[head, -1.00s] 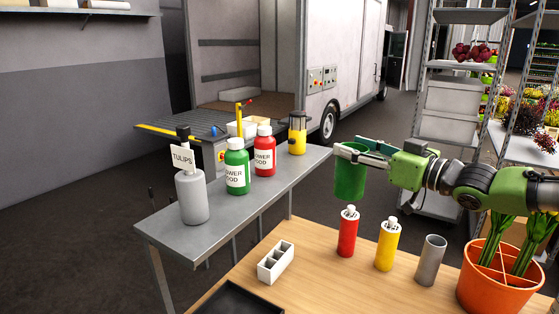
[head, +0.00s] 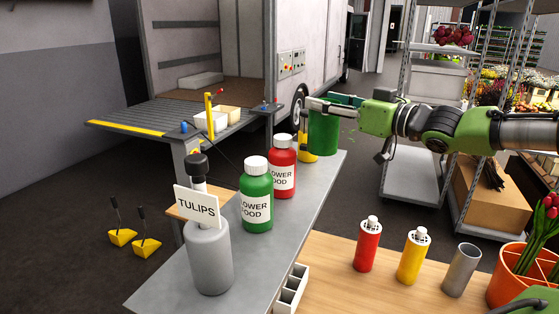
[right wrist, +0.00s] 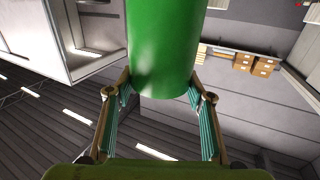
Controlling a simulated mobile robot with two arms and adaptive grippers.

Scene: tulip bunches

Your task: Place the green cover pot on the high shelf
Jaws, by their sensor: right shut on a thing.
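The green cover pot (head: 323,133) is upright in the air, held near its rim by my right gripper (head: 328,102), which is shut on it. From the head it overlaps the far end of the grey metal table and part of a yellow item behind it. In the right wrist view the green pot (right wrist: 160,50) fills the upper middle between the two fingers (right wrist: 158,110). My left gripper is out of view. Shelves of a metal rack (head: 438,48) stand at the right; I cannot tell which shelf is the high one.
A grey table (head: 185,284) carries a "TULIPS" dispenser (head: 212,255), a green bottle (head: 256,195) and a red bottle (head: 283,168). A wooden table (head: 340,292) holds a red can (head: 368,245), a yellow can (head: 413,257), a grey cylinder (head: 461,270) and an orange pot (head: 507,285).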

